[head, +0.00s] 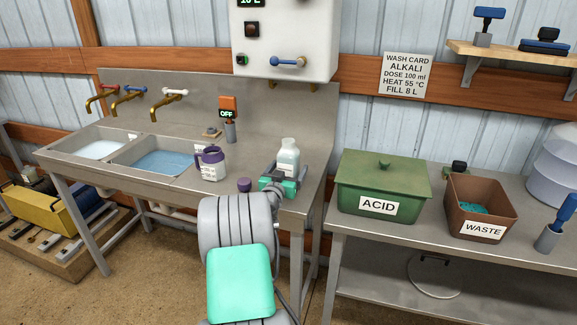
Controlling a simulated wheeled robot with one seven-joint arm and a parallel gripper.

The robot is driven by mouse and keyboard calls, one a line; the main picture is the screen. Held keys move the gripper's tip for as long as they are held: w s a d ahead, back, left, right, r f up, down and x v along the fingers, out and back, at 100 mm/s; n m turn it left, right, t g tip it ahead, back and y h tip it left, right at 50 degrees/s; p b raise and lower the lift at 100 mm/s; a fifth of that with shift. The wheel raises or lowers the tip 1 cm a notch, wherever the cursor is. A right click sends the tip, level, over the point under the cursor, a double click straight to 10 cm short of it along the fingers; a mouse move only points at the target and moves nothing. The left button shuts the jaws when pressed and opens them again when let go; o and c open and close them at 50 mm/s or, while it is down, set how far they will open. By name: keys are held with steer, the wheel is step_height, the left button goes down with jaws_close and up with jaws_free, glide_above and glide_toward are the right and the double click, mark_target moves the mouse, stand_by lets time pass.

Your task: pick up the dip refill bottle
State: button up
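A pale, translucent bottle with a whitish cap (288,154), likely the dip refill bottle, is upright at the right end of the steel sink bench. I cannot read a label on it. My gripper (285,176) is at the bottle, reaching in from the front, and hides its lower part. The grey fingers appear to lie on either side of the bottle. I cannot tell whether they touch it, or whether the bottle rests on the bench.
A purple-and-white jug (210,164) and a small purple object (244,185) stand left of my gripper. Two water-filled basins (160,160) lie farther left. A green ACID bin (383,180) and a brown WASTE bin (480,208) occupy the right table.

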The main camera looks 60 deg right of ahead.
steer(key=shift+d, duration=0.15)
steer(key=shift+c, duration=0.2)
jaws_close()
steer(key=shift+r, duration=0.15)
stand_by(0.7)
